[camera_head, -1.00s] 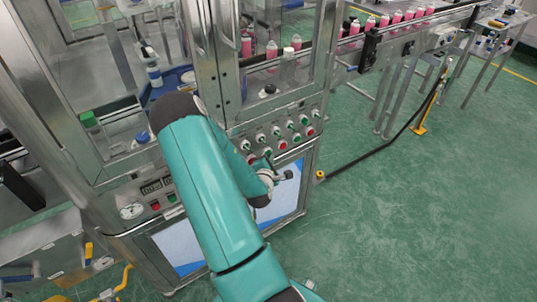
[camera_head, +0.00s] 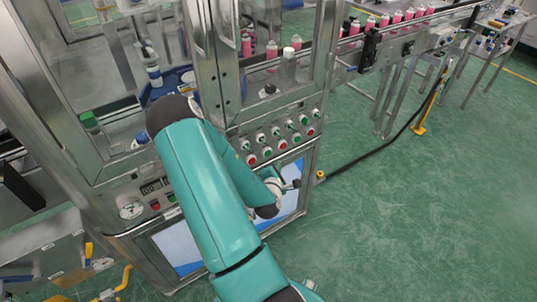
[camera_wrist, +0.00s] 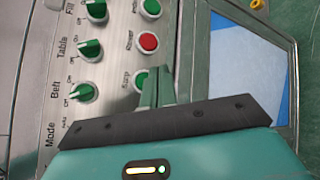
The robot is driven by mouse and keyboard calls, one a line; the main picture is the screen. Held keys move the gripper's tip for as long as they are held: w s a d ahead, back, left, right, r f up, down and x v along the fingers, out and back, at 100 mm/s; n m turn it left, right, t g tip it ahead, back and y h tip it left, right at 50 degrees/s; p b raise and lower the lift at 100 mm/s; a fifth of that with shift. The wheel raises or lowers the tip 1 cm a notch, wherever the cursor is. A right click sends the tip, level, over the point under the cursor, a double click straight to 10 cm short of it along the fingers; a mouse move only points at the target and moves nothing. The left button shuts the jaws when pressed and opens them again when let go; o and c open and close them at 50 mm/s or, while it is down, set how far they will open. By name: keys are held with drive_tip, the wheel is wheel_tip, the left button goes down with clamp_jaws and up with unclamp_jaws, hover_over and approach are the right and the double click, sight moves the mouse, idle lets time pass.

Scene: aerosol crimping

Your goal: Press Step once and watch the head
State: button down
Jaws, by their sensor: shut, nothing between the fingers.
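The Step button (camera_wrist: 141,77) is a green round push button on the steel panel in the wrist view, beside a label that is hard to read. My gripper (camera_wrist: 157,88) has its two green fingers together and empty, overlapping the lower edge of that button. I cannot tell whether they touch it. In the head view my gripper (camera_head: 295,184) is small, in front of the machine's lower front, below the button row. The crimping head cannot be made out clearly behind the cabinet frame and my arm.
A red button (camera_wrist: 149,42) is a short way above Step in the wrist view. Dark green selector knobs (camera_wrist: 90,48) line the panel to the left. A blue and white screen (camera_wrist: 240,70) is at right.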

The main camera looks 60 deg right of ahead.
drive_tip(key=shift+s+a, duration=0.5)
drive_tip(key=shift+s, duration=0.4)
